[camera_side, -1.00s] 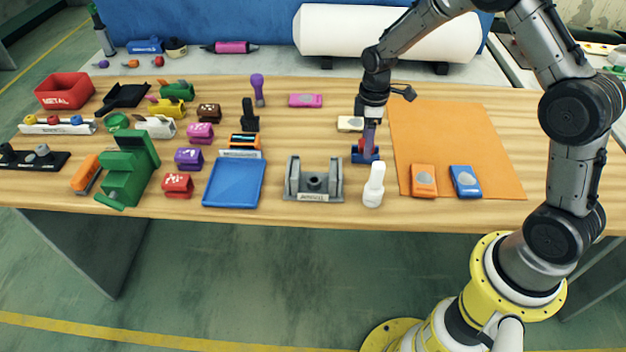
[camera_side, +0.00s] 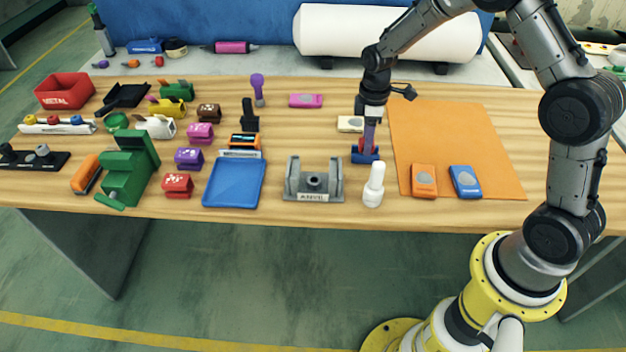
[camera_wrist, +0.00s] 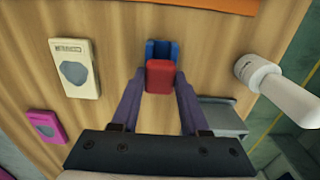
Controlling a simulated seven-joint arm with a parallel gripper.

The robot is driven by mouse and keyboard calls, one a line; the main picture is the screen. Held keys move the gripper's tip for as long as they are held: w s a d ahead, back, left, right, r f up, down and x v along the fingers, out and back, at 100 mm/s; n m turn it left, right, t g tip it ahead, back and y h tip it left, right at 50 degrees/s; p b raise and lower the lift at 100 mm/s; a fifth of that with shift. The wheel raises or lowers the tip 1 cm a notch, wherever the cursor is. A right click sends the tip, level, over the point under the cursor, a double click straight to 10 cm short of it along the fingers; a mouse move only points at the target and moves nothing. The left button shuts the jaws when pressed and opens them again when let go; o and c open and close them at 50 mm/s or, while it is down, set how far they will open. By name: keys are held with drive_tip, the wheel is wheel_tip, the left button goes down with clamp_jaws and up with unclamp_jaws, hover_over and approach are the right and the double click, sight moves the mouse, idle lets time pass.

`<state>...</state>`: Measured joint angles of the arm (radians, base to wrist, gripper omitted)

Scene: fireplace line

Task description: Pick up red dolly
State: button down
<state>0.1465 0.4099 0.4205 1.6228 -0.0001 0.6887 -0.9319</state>
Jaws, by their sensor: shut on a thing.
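The red dolly (camera_wrist: 160,75) is a small red block between the two fingertips of my gripper (camera_wrist: 159,88) in the wrist view. My gripper is shut on it, with a purple finger on each side. A blue holder (camera_wrist: 162,48) is directly at the block, and whether the block is still seated in it I cannot tell. In the side view my gripper (camera_side: 367,147) points straight down at the blue holder (camera_side: 364,158) on the wooden table. The red block is mostly hidden by the fingers there.
A white bottle-like piece (camera_side: 374,186) stands close in front of the holder, and a grey anvil (camera_side: 313,180) is to its left. A cream block (camera_side: 350,124) lies behind left. An orange mat (camera_side: 460,145) with orange (camera_side: 424,180) and blue (camera_side: 466,181) blocks lies right.

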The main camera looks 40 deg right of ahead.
drive_tip(key=shift+r, duration=3.95)
